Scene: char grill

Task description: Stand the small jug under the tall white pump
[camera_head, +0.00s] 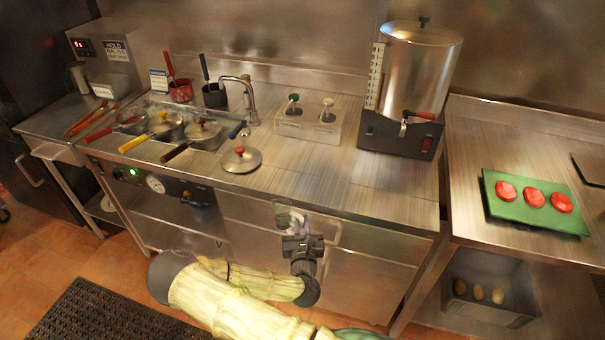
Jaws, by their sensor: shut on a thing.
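My gripper (302,236) is in front of the counter's front edge, below the countertop and well short of the pumps. It is shut on a small greyish thing, which looks like the small jug (290,219). The jug blends with the steel front behind it, and my gripper hides part of it, so its tilt is unclear.
A lidded steel urn (420,75) stands right of the pump box. A loose round lid (241,159) lies left of centre, near several pans in a well. The counter (335,175) is clear before the box. A green board (535,215) bears red patties.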

